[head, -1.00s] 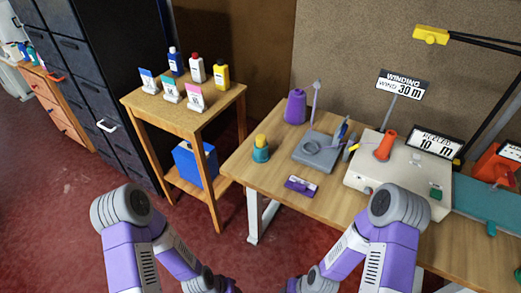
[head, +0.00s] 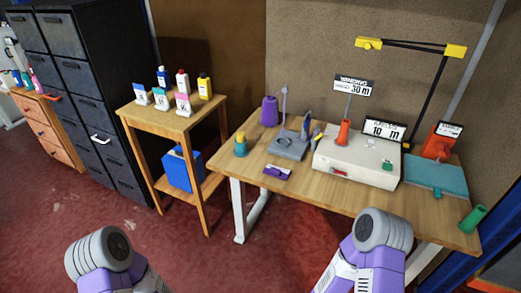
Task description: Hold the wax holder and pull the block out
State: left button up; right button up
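The wax holder looks to be the small teal cup (head: 240,151) near the left end of the wooden workbench. A yellow block (head: 240,138) sits in it, its top showing above the rim and its lower part hidden. The cup stands upright. My two arms show only as purple and grey links at the bottom of the head view, well short of the bench. Both grippers are outside the picture, so nothing shows of what they hold.
On the workbench (head: 320,190) are a purple spool (head: 269,111), a grey stand (head: 290,146), a purple item (head: 277,172), and a pale machine (head: 345,165) with an orange cone. A side table (head: 160,118) with several bottles stands left. Red floor is open before the bench.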

aim_at(240, 136)
jog(key=z, duration=0.75)
jog(key=k, duration=0.15)
jog(key=u, duration=1.7)
jog(key=i, duration=0.8)
jog(key=z, duration=0.15)
